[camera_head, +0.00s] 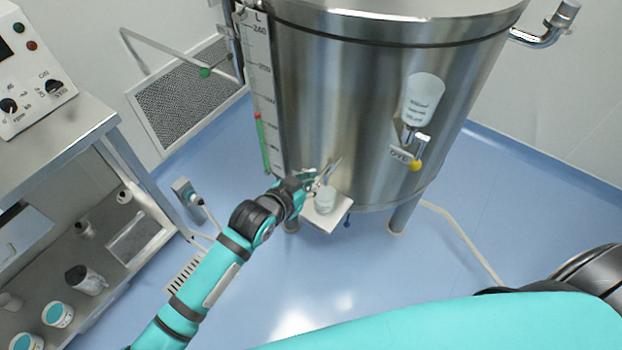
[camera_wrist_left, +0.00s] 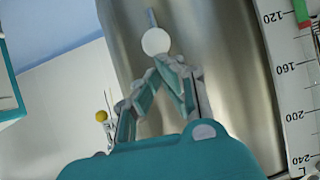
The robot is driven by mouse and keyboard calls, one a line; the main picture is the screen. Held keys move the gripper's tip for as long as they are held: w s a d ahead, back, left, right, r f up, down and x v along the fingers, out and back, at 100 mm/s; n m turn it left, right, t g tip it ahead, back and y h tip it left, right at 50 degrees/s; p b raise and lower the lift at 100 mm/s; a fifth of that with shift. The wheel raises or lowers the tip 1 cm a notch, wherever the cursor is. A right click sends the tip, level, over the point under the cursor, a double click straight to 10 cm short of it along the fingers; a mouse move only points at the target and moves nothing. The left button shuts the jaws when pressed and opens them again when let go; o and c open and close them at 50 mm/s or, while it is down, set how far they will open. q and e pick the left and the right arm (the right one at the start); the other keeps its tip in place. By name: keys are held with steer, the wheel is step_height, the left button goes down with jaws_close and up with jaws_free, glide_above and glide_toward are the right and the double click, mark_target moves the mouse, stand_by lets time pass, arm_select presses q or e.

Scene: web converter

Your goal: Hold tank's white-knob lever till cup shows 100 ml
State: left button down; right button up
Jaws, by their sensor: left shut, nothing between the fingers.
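The steel tank (camera_head: 340,110) stands in the middle of the head view. The lever's white knob (camera_wrist_left: 155,41) shows in the left wrist view, just past the fingertips; I cannot tell whether they touch it. My left gripper (camera_head: 318,183) is at the tank's lower front, shut and empty; it also shows in the left wrist view (camera_wrist_left: 172,64). A clear cup (camera_head: 325,201) stands on a small shelf (camera_head: 327,217) right below the gripper. Its fill level is too small to read. The lever is not clear in the head view. My right gripper is out of view.
A level gauge (camera_head: 262,90) runs down the tank's left side. A steel bench (camera_head: 60,125) with shelves stands at left. A hose (camera_head: 460,232) lies on the blue floor.

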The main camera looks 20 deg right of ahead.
arm_select(q)
steer(key=f+t+h+b, duration=0.1)
steer(key=b, duration=0.2)
steer(key=f+h+b, duration=0.1)
steer(key=f+b, duration=0.1)
steer(key=b, duration=0.1)
steer(key=f+t+h+b, duration=0.1)
steer(key=f+b, duration=0.1)
steer(key=b, duration=0.1)
steer(key=shift+s+a+f+t, duration=0.2)
steer(key=shift+s+a+t, duration=0.05)
steer(key=shift+a+t, duration=0.05)
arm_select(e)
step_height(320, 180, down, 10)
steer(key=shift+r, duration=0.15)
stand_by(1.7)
